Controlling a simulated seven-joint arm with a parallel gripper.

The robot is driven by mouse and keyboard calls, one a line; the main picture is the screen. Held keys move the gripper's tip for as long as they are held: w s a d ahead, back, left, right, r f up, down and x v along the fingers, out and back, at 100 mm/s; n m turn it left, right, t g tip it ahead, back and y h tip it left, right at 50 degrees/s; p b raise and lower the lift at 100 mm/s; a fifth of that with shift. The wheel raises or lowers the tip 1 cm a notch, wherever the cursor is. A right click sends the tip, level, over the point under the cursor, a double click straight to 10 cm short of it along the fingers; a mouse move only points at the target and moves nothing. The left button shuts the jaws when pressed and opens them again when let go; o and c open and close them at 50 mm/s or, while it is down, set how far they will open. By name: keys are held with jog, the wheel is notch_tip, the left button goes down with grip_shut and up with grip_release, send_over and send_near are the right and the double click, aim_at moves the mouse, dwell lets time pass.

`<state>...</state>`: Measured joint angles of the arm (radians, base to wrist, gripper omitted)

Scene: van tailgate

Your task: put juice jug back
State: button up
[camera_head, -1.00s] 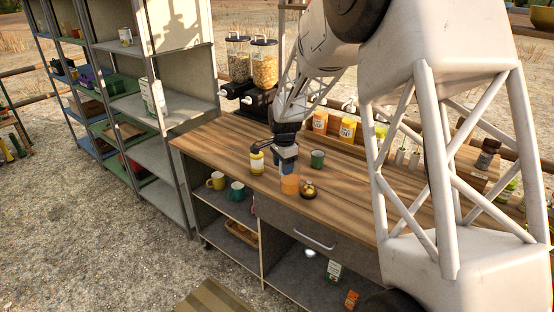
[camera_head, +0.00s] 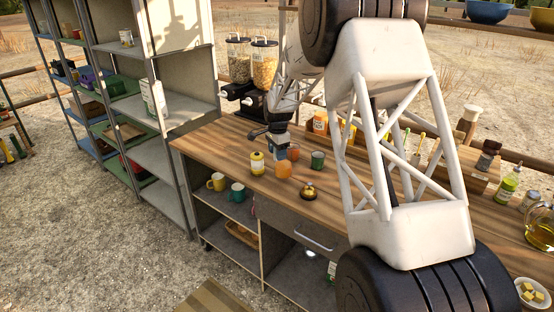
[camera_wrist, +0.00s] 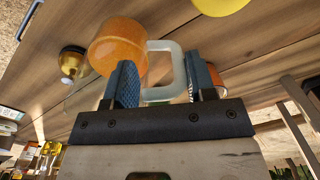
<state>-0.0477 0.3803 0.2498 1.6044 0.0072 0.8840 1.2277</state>
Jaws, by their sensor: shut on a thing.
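The juice jug (camera_head: 283,171) is a short orange cylinder with a pale handle, over the wooden worktop between a yellow jar (camera_head: 257,163) and a brass bell-like item (camera_head: 308,192). My gripper (camera_head: 279,151) is just behind it. In the wrist view, the jug's orange body (camera_wrist: 118,42) is beyond the fingers. My gripper (camera_wrist: 160,85) is shut on the pale handle (camera_wrist: 164,58). I cannot tell whether the jug's base touches the worktop.
An orange mug (camera_head: 293,152) and a green mug (camera_head: 318,160) stand close behind and to the right. Cereal dispensers (camera_head: 264,65) stand at the back left. A grey shelving unit (camera_head: 186,101) is at the left. The worktop's front left (camera_head: 215,150) is clear.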

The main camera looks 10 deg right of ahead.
jog(key=shift+w, duration=0.25)
jog(key=shift+f, duration=1.75)
jog(key=shift+f, duration=0.15)
jog(key=o, duration=1.3)
jog(key=shift+c, duration=0.2)
notch_tip(320, 180, up, 12)
jog(key=shift+s+r, duration=0.15)
